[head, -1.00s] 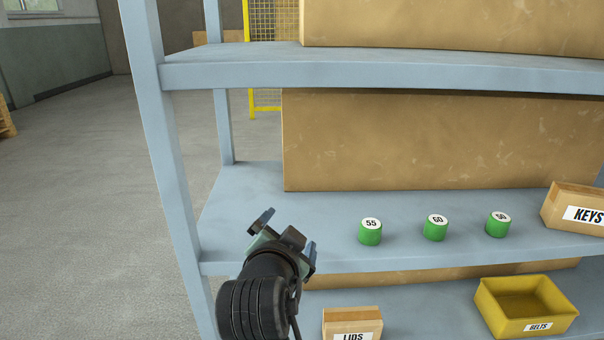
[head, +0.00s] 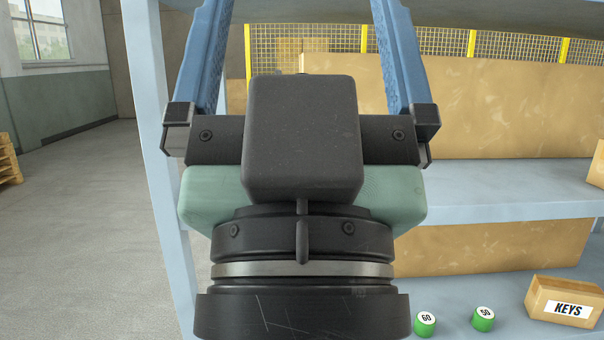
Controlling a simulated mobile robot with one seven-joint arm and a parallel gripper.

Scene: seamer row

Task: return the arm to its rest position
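My gripper (head: 304,45) is raised close in front of the head camera and fills the middle of the view. Its two blue fingers point upward and stand wide apart, with their tips cut off by or near the top edge. The dark wrist (head: 302,315) runs down to the bottom edge. The rest of my arm is out of view.
A blue-grey shelf rack (head: 520,190) stands behind the gripper, with large cardboard boxes (head: 520,110) on it. Green cylinders marked 60 (head: 425,325) and 50 (head: 483,320) and a KEYS box (head: 565,302) stand lower right. Open floor (head: 80,230) lies left.

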